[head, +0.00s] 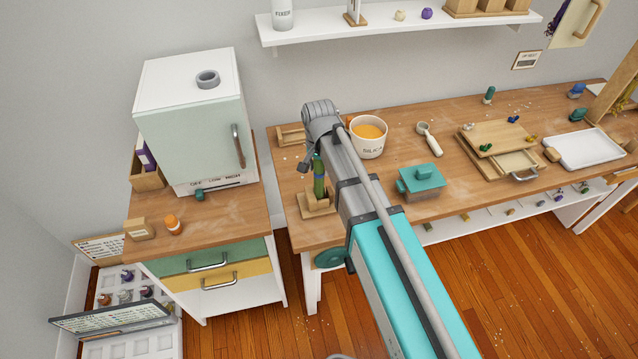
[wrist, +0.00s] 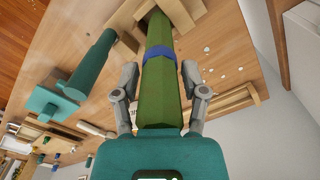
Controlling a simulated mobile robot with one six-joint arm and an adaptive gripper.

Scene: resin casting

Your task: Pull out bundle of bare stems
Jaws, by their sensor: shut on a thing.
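The bundle of bare stems is a long green bundle (wrist: 158,100) with a blue band around it, seen in the wrist view. My gripper (wrist: 160,72) is shut on it, one finger on each side. The bundle's far end runs down to a wooden holder (wrist: 128,18); whether it is still seated there cannot be told. In the head view the green bundle (head: 319,180) stands nearly upright over the wooden holder (head: 318,207) at the bench's left end. My arm hides much of the gripper there.
A mug of orange liquid (head: 367,138) stands right of my arm, with a teal-lidded pot (head: 420,182) nearer the front. A pale green oven (head: 190,125) stands on the cabinet at left.

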